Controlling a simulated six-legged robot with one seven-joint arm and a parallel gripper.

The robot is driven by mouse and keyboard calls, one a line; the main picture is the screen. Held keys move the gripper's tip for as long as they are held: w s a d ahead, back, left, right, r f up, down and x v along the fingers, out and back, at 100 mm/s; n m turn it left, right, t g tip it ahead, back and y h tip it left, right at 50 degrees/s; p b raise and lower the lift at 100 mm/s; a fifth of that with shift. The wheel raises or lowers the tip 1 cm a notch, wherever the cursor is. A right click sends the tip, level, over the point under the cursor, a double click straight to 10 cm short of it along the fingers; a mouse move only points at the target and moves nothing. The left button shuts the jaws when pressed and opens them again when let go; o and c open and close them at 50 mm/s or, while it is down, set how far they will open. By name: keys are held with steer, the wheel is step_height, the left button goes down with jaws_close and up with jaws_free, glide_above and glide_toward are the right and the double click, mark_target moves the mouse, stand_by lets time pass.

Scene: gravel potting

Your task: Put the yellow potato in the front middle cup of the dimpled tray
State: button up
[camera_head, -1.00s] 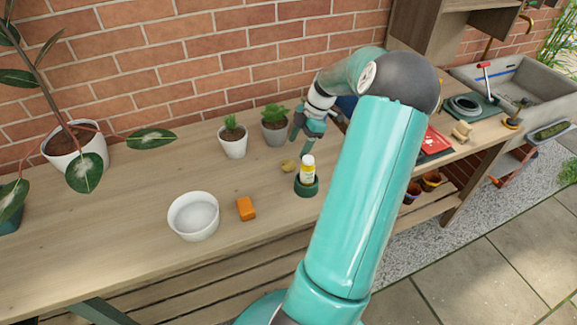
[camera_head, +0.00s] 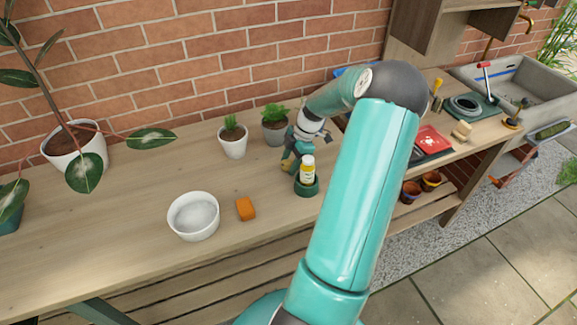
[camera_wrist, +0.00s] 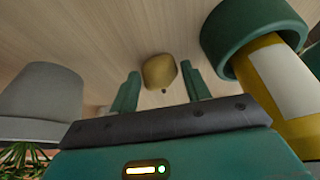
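The yellow potato (camera_wrist: 159,71) lies on the wooden bench and shows between the two finger tips of my gripper (camera_wrist: 160,84) in the wrist view. The green fingers stand open, one on each side of the potato, with a narrow gap showing at each side. In the head view my gripper (camera_head: 289,163) is low over the bench, behind the bottle, and mostly covers the potato. I cannot make out the dimpled tray in either view; my arm blocks part of the bench.
Two potted plants, one in a grey pot (camera_head: 274,135), stand behind. A white bowl (camera_head: 193,217) and an orange block (camera_head: 245,208) are left. A red tray (camera_head: 432,142) lies right.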

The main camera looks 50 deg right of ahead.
steer(key=c, duration=0.7)
